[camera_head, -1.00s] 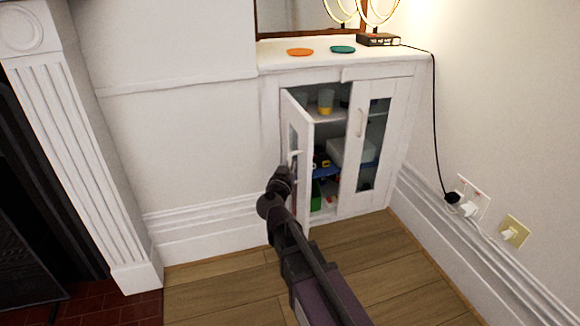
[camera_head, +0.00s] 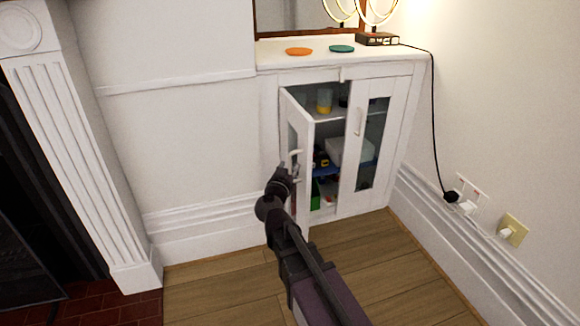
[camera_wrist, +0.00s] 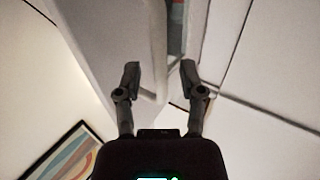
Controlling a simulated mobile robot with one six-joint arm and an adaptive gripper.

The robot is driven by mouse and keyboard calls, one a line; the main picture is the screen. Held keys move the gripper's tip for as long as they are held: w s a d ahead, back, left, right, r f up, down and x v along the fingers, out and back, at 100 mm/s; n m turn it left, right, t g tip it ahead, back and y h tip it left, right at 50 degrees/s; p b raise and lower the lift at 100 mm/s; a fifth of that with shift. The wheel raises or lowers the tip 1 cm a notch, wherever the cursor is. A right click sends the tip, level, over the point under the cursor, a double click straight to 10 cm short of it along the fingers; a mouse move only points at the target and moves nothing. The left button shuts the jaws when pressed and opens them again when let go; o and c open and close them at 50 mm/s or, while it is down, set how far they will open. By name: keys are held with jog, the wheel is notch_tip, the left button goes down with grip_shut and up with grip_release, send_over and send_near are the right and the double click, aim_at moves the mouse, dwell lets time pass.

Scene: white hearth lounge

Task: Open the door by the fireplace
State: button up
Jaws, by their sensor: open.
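The white cabinet (camera_head: 335,215) has two glazed doors. Its left door (camera_head: 306,205) stands ajar, swung out toward me, and shelves show behind it. The white door handle (camera_head: 297,153) is on its front near the free edge. My gripper (camera_head: 289,171) is just below and beside that handle. In the wrist view, the fingers of my gripper (camera_wrist: 160,73) are apart, with a pale vertical bar, seemingly the handle (camera_wrist: 158,45), between them. Whether a finger touches it, I cannot tell. The right door (camera_head: 367,150) is shut.
The fireplace surround (camera_head: 85,160) stands at left. Cups and boxes sit inside the cabinet. Orange (camera_head: 299,51) and teal discs (camera_head: 342,49) and a lamp (camera_head: 377,38) are on top. The wooden floor (camera_head: 215,285) in front is clear. A cord (camera_head: 434,120) hangs at right.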

jog(key=v, duration=0.6)
jog(key=shift+s, duration=0.2)
